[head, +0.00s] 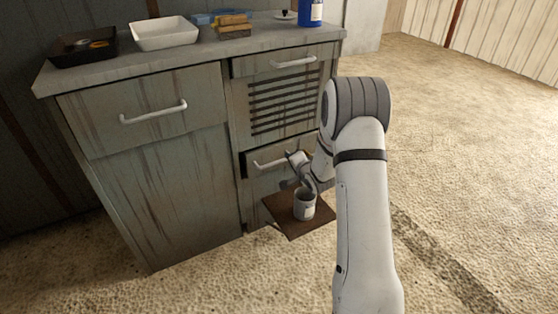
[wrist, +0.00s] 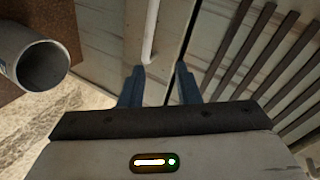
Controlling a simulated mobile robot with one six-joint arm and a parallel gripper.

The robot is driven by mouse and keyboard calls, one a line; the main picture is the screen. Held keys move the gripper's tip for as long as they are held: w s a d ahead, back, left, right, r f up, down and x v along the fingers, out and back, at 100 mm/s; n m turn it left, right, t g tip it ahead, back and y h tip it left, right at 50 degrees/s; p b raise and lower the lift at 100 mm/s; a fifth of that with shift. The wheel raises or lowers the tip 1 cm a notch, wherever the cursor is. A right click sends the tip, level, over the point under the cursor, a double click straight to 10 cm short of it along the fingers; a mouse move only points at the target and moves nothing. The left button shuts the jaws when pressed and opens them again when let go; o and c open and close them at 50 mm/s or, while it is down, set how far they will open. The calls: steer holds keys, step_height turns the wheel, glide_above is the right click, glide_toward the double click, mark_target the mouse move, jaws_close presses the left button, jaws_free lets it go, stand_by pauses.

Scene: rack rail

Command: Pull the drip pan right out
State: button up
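The low front below the louvred panel, which seems to be the drip pan (head: 250,172), has a pale bar handle (head: 268,164). A dark gap shows along its top edge. In the wrist view the handle (wrist: 151,35) runs up the picture, just beyond my fingertips and roughly in line with the space between them. My gripper (head: 290,178) is at the right part of this front. In the wrist view my gripper (wrist: 160,72) has its two fingers apart, with nothing clearly held between them. My arm hides the right end of the front.
A brown board (head: 283,222) sits low in front of the cabinet, with a grey can (head: 305,206) on it. The can (wrist: 42,66) is left of my fingers in the wrist view. The louvred panel (head: 285,100) is above. Open floor (head: 460,150) lies to the right.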

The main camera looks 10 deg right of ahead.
steer(key=m+t+y, duration=0.2)
glide_toward(279, 162)
steer(key=w, duration=0.3)
steer(key=b+x, duration=0.1)
steer(key=x, duration=0.4)
steer(key=b+x, duration=0.1)
steer(key=x, duration=0.2)
steer(key=shift+s+a+f+b, duration=0.2)
steer(key=shift+a+f+b, duration=0.1)
steer(key=shift+f, duration=0.05)
jaws_close()
